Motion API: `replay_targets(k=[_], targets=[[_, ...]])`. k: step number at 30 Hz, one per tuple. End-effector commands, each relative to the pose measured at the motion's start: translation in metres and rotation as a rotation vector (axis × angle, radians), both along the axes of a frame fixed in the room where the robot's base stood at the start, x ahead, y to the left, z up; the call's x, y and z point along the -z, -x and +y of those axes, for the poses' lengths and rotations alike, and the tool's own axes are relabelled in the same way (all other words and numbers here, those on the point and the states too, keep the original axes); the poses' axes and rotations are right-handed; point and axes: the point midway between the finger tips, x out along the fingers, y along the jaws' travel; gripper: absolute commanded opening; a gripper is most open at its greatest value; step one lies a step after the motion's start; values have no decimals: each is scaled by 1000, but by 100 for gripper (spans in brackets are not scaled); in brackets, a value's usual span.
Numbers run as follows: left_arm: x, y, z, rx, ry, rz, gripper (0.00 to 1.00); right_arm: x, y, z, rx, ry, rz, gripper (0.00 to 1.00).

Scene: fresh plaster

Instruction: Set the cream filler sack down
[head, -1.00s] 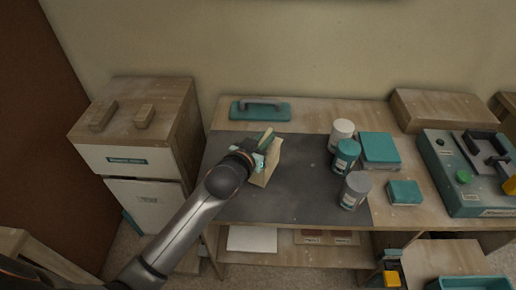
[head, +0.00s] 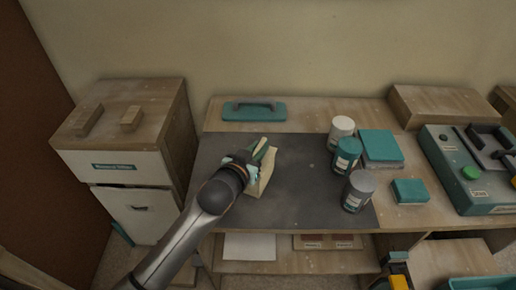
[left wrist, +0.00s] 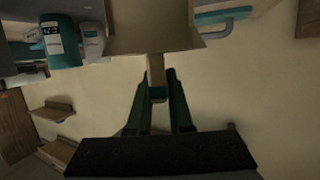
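The cream filler sack (head: 264,174) is over the dark mat (head: 310,190) on the bench, left of the tubs, and looks tilted. My left gripper (head: 258,152) is at its upper end, with green fingers along the sack. In the left wrist view the fingers (left wrist: 158,88) flank the sack's narrow end closely and look shut on it. The sack's wide body (left wrist: 155,30) fills the top of that view. I cannot tell whether its base touches the mat.
White (head: 342,130), teal (head: 346,155) and grey (head: 357,190) tubs stand on the mat's right side. A teal float (head: 253,110) lies behind. A teal box (head: 380,148) is beyond the tubs. A wooden cabinet (head: 130,135) stands left. The mat between sack and tubs is clear.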

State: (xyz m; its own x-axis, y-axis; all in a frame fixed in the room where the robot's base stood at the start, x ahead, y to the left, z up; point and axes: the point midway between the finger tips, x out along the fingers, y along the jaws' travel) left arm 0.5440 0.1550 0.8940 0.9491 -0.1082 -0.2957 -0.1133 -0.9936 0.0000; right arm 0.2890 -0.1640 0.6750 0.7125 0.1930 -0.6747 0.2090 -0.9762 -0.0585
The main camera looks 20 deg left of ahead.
Motion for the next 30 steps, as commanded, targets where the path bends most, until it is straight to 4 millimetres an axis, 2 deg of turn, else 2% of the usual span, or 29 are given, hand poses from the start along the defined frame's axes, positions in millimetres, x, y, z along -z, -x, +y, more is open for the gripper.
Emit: replay_targets(k=[1,7,17,23,30], targets=[[0,0,0,0,0,1,25,0,0,0,-1,-1,-1,75],[0,0,0,0,0,1,47,-1,0,1,-2,-1,-2,75],[-4,1,0,0,-1,0,47,-2,-1,1,-2,-1,-4,75],[-11,27,3,0,0,2,47,-3,0,0,-2,0,-3,75],[-25,74,8,1,1,2,47,-5,0,-2,3,3,-8,75]])
